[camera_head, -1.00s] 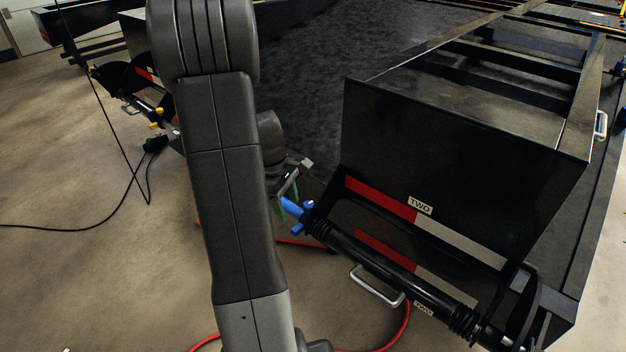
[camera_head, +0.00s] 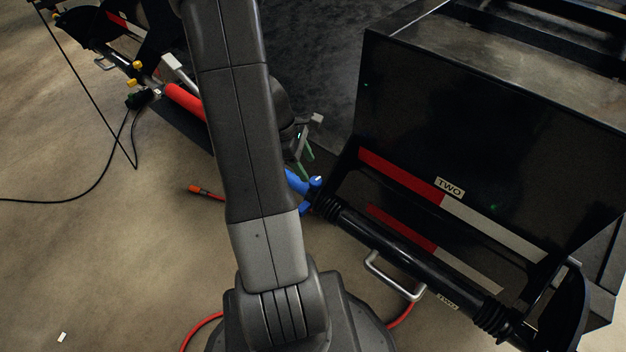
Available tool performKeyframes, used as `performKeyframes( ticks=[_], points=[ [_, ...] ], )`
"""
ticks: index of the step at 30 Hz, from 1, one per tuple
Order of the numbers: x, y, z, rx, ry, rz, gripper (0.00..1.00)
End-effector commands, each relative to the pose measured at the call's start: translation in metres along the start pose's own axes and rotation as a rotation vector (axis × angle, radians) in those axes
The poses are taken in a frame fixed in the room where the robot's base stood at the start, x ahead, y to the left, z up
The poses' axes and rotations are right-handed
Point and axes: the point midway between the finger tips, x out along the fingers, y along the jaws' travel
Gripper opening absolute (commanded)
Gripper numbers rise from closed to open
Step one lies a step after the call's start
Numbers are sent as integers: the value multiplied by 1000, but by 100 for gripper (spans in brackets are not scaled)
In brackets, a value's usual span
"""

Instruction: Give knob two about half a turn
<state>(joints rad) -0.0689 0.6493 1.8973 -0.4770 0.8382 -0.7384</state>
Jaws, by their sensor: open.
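A blue knob (camera_head: 315,182) with prongs sits at the left end of a black tube on the trailer part labelled TWO (camera_head: 449,188). A blue length beside it runs partly behind my arm. My gripper (camera_head: 304,159) has green fingertips and is open and empty. In the picture it is just above and left of the blue knob, apart from it. My arm hides part of the gripper and part of the blue piece.
A metal handle (camera_head: 392,279) sticks out below the black tube. A red hose (camera_head: 205,192) lies on the floor, passing behind my arm. Another trailer end with yellow knobs (camera_head: 136,66) and a red tube (camera_head: 184,100) is at upper left. Floor at lower left is mostly clear.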

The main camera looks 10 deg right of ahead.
Motion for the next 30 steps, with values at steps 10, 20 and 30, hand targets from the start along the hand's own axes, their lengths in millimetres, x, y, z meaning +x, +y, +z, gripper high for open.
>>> performKeyframes(
  ticks=[10, 20, 30],
  points=[
    [53, 0, 0, 1, 0, -2, 56],
    [57, 0, 0, 1, 0, -1, 56],
    [56, 0, 0, 1, 0, -1, 12]
  ],
)
